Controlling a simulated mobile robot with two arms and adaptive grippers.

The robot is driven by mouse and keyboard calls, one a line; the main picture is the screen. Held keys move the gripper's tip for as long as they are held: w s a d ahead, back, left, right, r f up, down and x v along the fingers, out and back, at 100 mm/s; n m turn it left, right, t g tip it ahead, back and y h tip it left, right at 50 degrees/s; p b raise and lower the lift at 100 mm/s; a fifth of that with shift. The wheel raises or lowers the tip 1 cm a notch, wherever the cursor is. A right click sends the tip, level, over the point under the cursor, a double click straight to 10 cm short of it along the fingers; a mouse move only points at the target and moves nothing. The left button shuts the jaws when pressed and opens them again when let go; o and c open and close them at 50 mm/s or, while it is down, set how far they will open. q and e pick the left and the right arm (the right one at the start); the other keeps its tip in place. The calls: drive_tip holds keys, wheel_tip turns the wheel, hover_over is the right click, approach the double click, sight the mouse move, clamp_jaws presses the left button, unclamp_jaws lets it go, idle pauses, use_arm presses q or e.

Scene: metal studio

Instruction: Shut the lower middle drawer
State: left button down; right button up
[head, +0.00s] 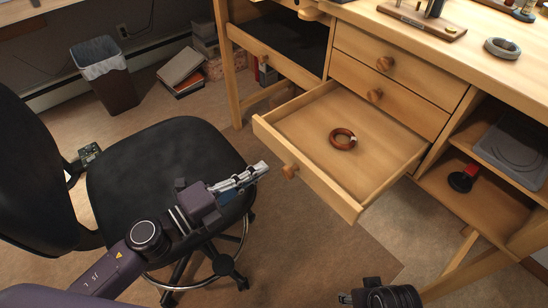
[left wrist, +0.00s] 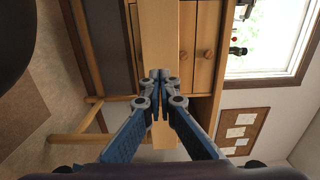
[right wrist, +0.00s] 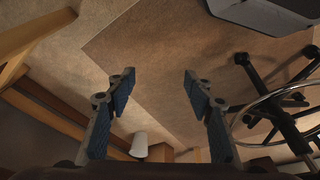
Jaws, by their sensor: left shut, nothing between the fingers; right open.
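The lower middle drawer (head: 310,198) of the wooden desk is pulled well out in the head view. A reddish-brown ring (head: 342,139) lies inside it. The drawer has a round wooden knob (head: 290,171) on its front. My left gripper (head: 262,168) is shut and empty, in front of the drawer just left of the knob; I cannot tell whether it touches. In the left wrist view its fingertips (left wrist: 159,74) meet in front of the pale drawer front (left wrist: 158,40). My right gripper (right wrist: 158,75) is open and empty, pointing at the floor.
Two shut drawers (head: 390,75) sit above the open one. A black office chair (head: 160,170) stands left of the drawer, under my left arm. An open shelf (head: 475,195) holds a red and black object (head: 463,178). Floor (head: 340,250) in front of the drawer is clear.

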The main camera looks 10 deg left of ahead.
sight(284, 154)
use_arm(q)
drive_tip(key=shift+p+x, duration=0.35)
drive_tip(key=shift+x, duration=2.15)
use_arm(e)
drive_tip(key=shift+s+f, duration=0.2)
drive_tip(key=shift+f, duration=1.55)
use_arm(q)
drive_tip(key=shift+w, duration=0.15)
